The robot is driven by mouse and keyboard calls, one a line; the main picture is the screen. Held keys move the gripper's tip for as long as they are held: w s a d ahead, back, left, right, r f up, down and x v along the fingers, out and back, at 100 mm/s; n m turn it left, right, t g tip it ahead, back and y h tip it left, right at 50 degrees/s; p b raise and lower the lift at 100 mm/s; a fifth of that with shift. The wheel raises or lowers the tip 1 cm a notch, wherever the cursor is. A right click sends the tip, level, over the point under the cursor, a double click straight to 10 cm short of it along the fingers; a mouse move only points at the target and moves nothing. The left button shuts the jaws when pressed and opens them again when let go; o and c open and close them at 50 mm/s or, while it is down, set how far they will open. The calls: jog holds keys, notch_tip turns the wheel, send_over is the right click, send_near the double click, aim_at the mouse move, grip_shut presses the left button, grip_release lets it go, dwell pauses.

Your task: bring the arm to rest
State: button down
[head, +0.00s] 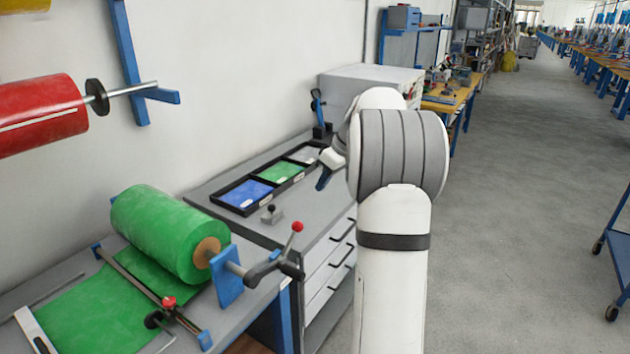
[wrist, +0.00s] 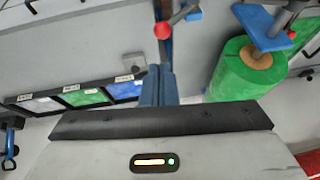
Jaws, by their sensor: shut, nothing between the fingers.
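My white arm stands in the middle of the head view, its elbow bent over toward the grey workbench. My gripper (head: 324,178) shows only in part there, behind the arm, above the bench near the black sample tray. In the wrist view my gripper (wrist: 159,84) points away with its blue fingers together and nothing between them. It is apart from the tray and the other things on the bench. Most of the gripper body is hidden in the head view.
The black tray (head: 231,205) holds blue, green and pale sheets. A green roll (head: 163,234) and a crank with a red knob (head: 297,227) stand at front left. A red roll (head: 40,115) hangs on the wall. The floor aisle (head: 530,170) at right is clear.

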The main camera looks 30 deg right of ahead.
jog(key=s+a+r+m+g+h+p, duration=0.1)
jog(key=s+a+r+m, duration=0.1)
jog(key=s+a, duration=1.1)
jog(key=s+a+f+m+h, duration=0.1)
jog(key=s+a+f, duration=0.1)
jog(key=s+a, duration=0.3)
jog(key=s+a+f+m+h+p, duration=0.1)
jog(key=s+a, duration=0.4)
jog(key=s, duration=0.6)
notch_tip(320, 180, down, 2)
jog(key=shift+s+a+f+m, duration=0.15)
jog(key=shift+s+a+m, duration=0.15)
jog(key=shift+m, duration=0.4)
